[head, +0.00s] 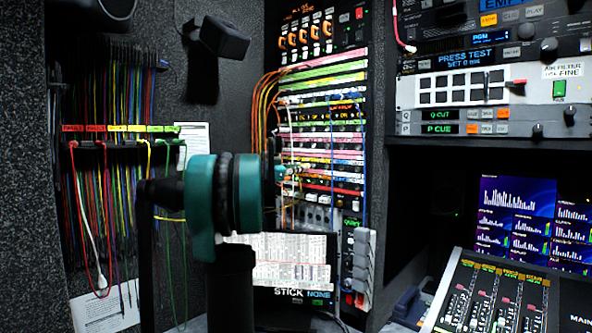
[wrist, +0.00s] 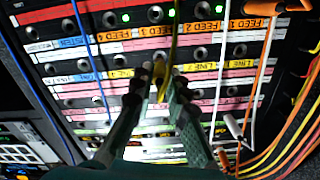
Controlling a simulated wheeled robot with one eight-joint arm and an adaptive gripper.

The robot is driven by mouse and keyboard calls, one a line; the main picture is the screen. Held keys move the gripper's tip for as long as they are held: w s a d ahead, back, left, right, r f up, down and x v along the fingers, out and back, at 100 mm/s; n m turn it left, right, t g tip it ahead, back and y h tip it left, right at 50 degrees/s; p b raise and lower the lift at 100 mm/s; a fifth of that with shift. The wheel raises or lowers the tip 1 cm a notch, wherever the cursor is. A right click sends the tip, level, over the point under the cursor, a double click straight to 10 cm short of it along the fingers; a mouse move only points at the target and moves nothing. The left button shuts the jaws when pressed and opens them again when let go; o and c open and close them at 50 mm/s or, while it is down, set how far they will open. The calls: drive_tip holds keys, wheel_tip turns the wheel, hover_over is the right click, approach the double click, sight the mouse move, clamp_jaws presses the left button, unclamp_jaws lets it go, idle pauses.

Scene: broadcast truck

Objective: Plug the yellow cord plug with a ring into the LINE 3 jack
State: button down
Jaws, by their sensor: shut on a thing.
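In the wrist view my gripper (wrist: 157,88) is closed on the yellow cord plug (wrist: 162,86), with one finger on each side. Its yellow cord (wrist: 174,42) runs up across the panel. I cannot make out a ring on the plug. The plug is in front of the row of yellow LINE labels, close to the panel face. A LINE 4 label (wrist: 122,73) shows left of it and other LINE labels to its right; the LINE 3 jack is not clearly readable, possibly behind the plug. In the head view my wrist hides most of the gripper at the jack panel (head: 320,125).
A white plug (wrist: 232,126) and orange cords (wrist: 258,80) hang to the right. A blue cord (wrist: 88,45) crosses the panel on the left. In the head view, many cords hang from a rack (head: 110,145) at the left, and a mixing console (head: 490,295) stands at the right.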

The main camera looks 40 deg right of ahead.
drive_tip(key=shift+d, duration=1.15)
drive_tip(key=c, duration=1.4)
unclamp_jaws()
drive_tip(key=shift+w, duration=0.1)
drive_tip(key=a, duration=0.8)
drive_tip(key=s+a, duration=0.1)
drive_tip(key=a, duration=0.3)
